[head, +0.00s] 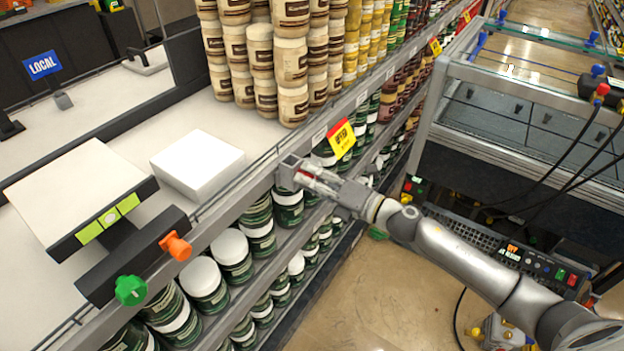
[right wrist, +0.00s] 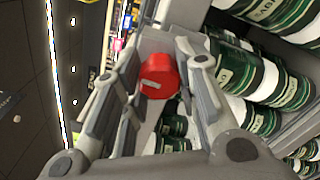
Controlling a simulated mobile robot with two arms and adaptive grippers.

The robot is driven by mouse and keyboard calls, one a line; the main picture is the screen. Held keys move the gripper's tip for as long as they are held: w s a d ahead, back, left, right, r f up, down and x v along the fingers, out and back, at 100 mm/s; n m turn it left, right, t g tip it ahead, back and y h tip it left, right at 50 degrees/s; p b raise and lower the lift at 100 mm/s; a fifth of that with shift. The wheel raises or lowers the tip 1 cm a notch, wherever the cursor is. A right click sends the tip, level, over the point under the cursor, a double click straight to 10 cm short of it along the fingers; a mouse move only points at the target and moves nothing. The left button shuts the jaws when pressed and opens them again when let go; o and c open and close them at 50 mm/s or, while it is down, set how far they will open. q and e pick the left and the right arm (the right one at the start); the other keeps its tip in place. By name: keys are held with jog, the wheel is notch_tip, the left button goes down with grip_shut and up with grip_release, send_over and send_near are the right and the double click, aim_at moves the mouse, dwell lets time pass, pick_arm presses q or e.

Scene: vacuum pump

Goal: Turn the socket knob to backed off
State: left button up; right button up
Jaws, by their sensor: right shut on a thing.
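A red round knob (right wrist: 158,76) with a pale mark on its face shows between the fingers in the right wrist view. My right gripper (right wrist: 160,88) is shut on it, with one finger on each side. In the head view my right gripper (head: 305,178) reaches from the right to a small grey block (head: 286,172) at the shelf edge. Only a little red of the knob shows there, and the fingers hide most of it. The knob's turn angle is hard to tell. My left gripper is in neither view.
Jars (head: 232,255) fill the shelves below and behind the grey block. An orange knob (head: 175,246) and a green knob (head: 131,290) sit on a dark bar at the left. A white box (head: 198,163) lies on the counter. A metal-framed cart (head: 520,100) stands at right.

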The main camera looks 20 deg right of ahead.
jog(key=shift+s+f, duration=0.1)
jog(key=shift+f, duration=0.05)
jog(key=o, duration=1)
jog(key=v, duration=1.2)
